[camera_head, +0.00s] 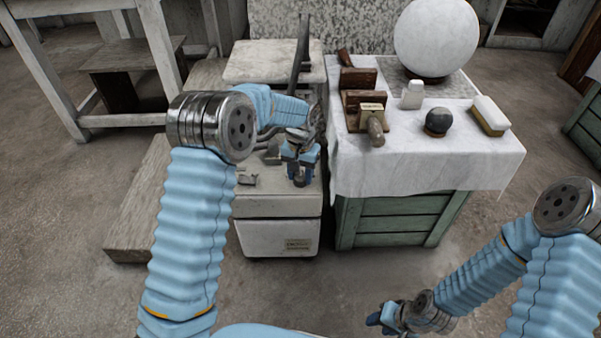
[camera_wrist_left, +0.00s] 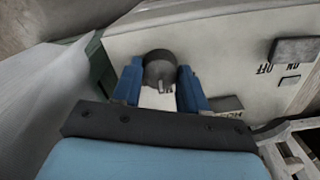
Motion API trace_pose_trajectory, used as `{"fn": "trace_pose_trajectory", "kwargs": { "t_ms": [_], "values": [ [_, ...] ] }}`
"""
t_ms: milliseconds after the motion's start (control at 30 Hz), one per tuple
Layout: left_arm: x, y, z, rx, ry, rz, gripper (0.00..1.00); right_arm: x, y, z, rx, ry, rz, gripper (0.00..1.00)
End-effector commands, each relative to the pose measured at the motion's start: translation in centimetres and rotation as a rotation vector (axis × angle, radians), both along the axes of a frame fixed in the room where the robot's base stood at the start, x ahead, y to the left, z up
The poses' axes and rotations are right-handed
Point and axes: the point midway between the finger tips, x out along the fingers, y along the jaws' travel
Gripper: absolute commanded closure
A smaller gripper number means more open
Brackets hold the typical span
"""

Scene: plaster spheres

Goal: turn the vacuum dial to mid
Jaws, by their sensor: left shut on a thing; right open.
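The vacuum (camera_head: 277,238) is a pale box-shaped machine in the middle of the head view. Its dial (camera_wrist_left: 160,66) is a dark round knob on the pale panel in the left wrist view. My left gripper (camera_head: 300,160) is over the front of the vacuum's top. In the left wrist view its blue fingers (camera_wrist_left: 159,85) stand on either side of the dial, shut on it. The dial's lower part and most markings near it are hidden or too small to read. My right gripper (camera_head: 383,318) is open, low at the bottom of the head view, away from the vacuum.
A switch (camera_wrist_left: 293,50) marked ON and OFF is on the panel. To the right, a cloth-covered green crate (camera_head: 400,220) bears a large white sphere (camera_head: 436,36), a dark ball (camera_head: 438,121), a brush (camera_head: 490,115) and wooden pieces. The floor in front is clear.

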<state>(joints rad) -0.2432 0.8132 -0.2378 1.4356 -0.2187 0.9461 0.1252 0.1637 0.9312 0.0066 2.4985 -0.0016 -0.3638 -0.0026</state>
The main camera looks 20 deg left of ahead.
Motion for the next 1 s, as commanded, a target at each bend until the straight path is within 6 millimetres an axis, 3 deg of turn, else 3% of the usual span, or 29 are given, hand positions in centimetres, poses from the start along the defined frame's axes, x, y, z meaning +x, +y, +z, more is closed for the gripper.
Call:
{"fn": "trace_pose_trajectory", "kwargs": {
  "t_ms": [767, 800, 933, 1000],
  "values": [
    [0.05, -0.01, 0.05, 0.0, -0.002, 0.101, 0.88, -0.01, 0.05, 0.13, 0.001, 0.0, 0.001, 0.57],
    [0.05, -0.01, 0.05, 0.0, -0.002, 0.101, 0.53, -0.02, 0.05, 0.13, 0.001, 0.0, 0.001, 0.57],
    [0.04, -0.01, 0.04, 0.0, -0.002, 0.101, 0.33, -0.01, 0.05, 0.13, 0.001, 0.0, 0.001, 0.57],
    [0.03, -0.01, 0.04, 0.0, -0.001, 0.101, 0.32, -0.01, 0.05, 0.13, 0.001, 0.0, 0.001, 0.57]
  ]
}}
